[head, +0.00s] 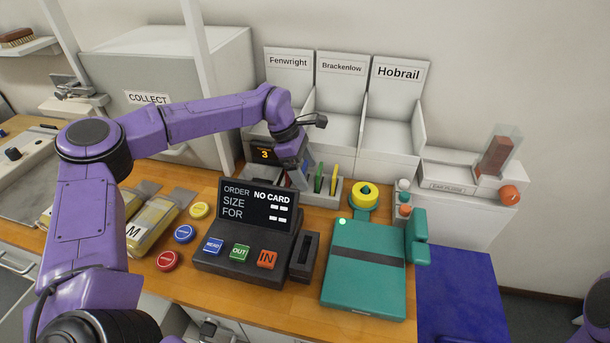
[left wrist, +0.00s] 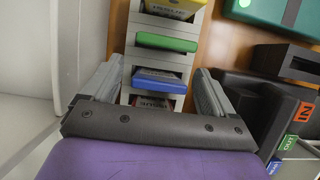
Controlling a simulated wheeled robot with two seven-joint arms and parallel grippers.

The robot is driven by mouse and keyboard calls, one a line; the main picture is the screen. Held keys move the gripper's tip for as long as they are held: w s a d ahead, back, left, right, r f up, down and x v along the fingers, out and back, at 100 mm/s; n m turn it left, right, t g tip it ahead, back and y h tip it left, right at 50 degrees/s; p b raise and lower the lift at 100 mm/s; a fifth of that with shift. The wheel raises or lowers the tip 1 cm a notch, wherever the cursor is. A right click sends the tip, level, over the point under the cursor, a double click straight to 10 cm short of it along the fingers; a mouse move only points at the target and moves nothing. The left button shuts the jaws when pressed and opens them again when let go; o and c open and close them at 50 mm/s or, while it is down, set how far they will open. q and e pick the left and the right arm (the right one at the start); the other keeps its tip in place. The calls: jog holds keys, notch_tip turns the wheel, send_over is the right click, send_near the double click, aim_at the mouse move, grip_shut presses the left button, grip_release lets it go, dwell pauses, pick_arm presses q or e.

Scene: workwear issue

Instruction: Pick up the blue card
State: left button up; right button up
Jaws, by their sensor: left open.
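The blue card (left wrist: 158,78) stands in a grey card rack (left wrist: 120,80), between a green card (left wrist: 167,43) and a red-edged card (left wrist: 152,102) partly hidden by my gripper. My left gripper (left wrist: 157,78) is open, with one finger on each side of the rack at about the blue card. In the head view my left gripper (head: 302,172) is over the left end of the rack (head: 337,196) and mostly hides the blue card. The green card (head: 319,178) and a yellow card (head: 334,180) show to its right. My right gripper is out of view.
A black order terminal (head: 247,228) reading "NO CARD" stands in front of the rack, with a card slot unit (head: 304,256) beside it. A teal case (head: 365,270) lies to the right. White labelled bins (head: 340,130) stand behind, and a "COLLECT" cabinet (head: 175,75) at the left.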

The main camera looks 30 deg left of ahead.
pick_arm(q)
jog(key=c, duration=1.1)
